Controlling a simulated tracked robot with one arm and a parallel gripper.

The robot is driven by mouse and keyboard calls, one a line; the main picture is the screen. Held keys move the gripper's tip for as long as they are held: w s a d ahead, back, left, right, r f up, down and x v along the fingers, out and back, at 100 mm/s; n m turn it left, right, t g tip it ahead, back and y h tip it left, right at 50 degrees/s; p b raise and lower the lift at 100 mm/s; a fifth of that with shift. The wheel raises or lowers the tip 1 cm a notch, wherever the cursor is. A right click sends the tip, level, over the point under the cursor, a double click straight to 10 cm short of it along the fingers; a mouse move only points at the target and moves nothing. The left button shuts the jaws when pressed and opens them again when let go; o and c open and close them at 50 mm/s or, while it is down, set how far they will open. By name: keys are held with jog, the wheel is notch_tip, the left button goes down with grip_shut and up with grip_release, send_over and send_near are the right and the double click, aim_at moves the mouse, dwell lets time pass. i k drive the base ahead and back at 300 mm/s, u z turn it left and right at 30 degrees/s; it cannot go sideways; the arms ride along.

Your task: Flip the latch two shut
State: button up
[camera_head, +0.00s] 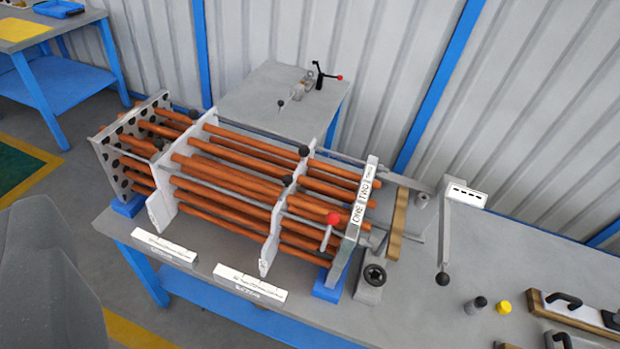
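A bundle of copper-coloured tubes (225,175) runs through upright plates on a grey workbench. The white end plate (362,205) at its right carries labels reading ONE, TWO and a third too small to read surely. The TWO label (364,192) is in the middle. A lever with a red ball knob (333,218) stands in front of the tubes, left of the ONE label. I cannot tell which part is latch two, nor whether it is open or shut. My gripper is not in view.
A bent grey arm (446,235) with a black ball stands at the bench's right. Black-handled tools (575,312) and a yellow cap (504,307) lie at lower right. A grey shape (50,285) fills the lower left.

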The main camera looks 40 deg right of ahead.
aim_at(288, 180)
jog(key=z, duration=0.9)
jog(key=i, duration=1)
jog(key=z, duration=0.3)
jog(key=k, duration=0.7)
jog(key=u, duration=0.35)
jog(key=i, duration=0.5)
